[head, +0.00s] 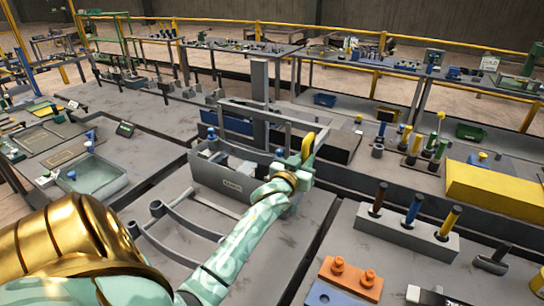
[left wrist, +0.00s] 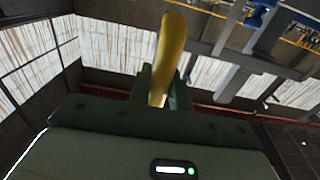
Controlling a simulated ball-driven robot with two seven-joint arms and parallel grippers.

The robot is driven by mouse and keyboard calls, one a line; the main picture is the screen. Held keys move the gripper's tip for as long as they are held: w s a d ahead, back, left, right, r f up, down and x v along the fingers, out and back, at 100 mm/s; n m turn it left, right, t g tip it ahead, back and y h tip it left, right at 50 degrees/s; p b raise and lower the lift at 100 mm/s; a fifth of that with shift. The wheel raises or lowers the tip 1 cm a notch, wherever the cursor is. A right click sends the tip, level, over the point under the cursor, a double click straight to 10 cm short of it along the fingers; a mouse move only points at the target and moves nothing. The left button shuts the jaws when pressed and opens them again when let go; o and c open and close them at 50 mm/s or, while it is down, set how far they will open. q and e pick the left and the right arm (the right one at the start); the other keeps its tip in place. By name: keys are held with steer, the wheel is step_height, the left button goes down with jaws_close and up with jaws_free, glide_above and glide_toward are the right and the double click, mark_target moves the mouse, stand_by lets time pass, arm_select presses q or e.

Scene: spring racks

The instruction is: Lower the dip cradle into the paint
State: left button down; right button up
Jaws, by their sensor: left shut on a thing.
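My left gripper (head: 302,160) is shut on a yellow handle (head: 307,145) at the right end of the grey tank (head: 213,175). In the left wrist view the yellow handle (left wrist: 170,50) stands up between the fingers. A grey bar frame (head: 262,112) on an upright post (head: 260,82) rises above and behind the tank. I take this frame to be part of the dip cradle. Blue-topped parts (head: 210,133) show at the tank's rim. The tank's label is too small to read. The paint level and the cradle's lower part are hard to make out. My right gripper is not in view.
A curved grey rack (head: 187,220) lies on the bench in front of the tank. A block with three coloured handles (head: 405,232) and an orange piece (head: 350,278) stand at right. A shallow green tray (head: 93,178) is at left. A yellow box (head: 495,193) is far right.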

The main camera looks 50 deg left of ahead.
arm_select(q)
step_height(320, 180, down, 12)
steer(key=b, duration=0.6)
steer(key=shift+r, duration=0.25)
steer(key=shift+s+d+f, duration=0.1)
steer(key=shift+s+d, duration=0.05)
stand_by(0.6)
steer(key=c, duration=1)
jaws_free()
steer(key=shift+o, duration=0.2)
steer(key=shift+r, duration=0.2)
steer(key=shift+r, duration=0.1)
